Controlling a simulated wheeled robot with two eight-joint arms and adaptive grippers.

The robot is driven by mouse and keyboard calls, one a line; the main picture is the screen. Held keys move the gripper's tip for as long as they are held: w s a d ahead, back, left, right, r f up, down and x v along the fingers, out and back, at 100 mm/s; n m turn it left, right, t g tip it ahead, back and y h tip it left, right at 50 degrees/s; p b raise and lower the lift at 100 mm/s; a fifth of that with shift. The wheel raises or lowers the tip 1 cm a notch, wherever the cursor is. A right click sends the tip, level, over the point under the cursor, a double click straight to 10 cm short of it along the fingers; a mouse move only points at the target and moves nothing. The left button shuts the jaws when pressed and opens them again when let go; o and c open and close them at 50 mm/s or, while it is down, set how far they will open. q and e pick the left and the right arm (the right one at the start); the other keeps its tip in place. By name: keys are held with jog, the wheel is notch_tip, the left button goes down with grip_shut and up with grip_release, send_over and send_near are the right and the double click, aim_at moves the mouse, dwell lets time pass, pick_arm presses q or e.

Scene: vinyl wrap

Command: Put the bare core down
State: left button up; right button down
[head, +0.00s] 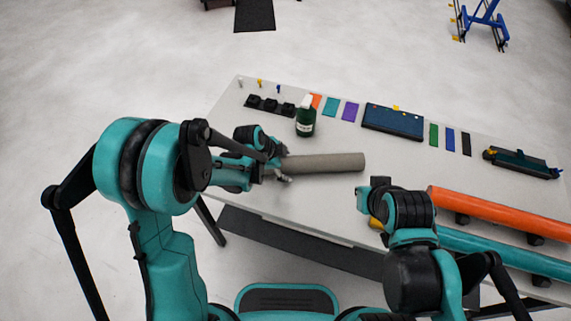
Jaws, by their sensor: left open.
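The bare core (325,162) is a plain grey-brown tube lying lengthwise across the white table (240,105), left of its middle. My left gripper (286,166) is open at the left end of the core, with its fingers on either side of that end. Whether the fingers touch it I cannot tell. My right gripper (377,187) is by the table's front edge, right of the core and apart from it. My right wrist mostly hides it, and its fingers cannot be made out.
An orange roll (490,212) and a teal roll (480,246) lie on supports at the right. A green spray bottle (305,120) stands behind the core. Colour swatches, a dark blue pad (392,122) and a tool tray (522,162) line the back.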

pick_arm(q)
jog(key=s+a+r+n+y+p, duration=0.1)
jog(key=s+a+r+n, duration=0.15)
jog(key=r, duration=0.35)
jog(key=s+a+r+n+t+p, duration=0.1)
jog(key=s+a+r+n+p, duration=0.1)
jog(key=s+a+r, duration=0.25)
jog(key=s+a+r+n+y+p, duration=0.1)
jog(key=s+a+r+n, duration=0.15)
jog(key=r, duration=0.45)
jog(key=s+a+r+n+t+y, duration=0.2)
jog(key=s+a+r+n, duration=0.1)
jog(key=s+a+n, duration=0.4)
jog(key=shift+s+r+n+t, duration=0.15)
jog(key=shift+s+n+t, duration=0.15)
jog(key=shift+s+n, duration=1.2)
jog(key=shift+w+n, duration=0.4)
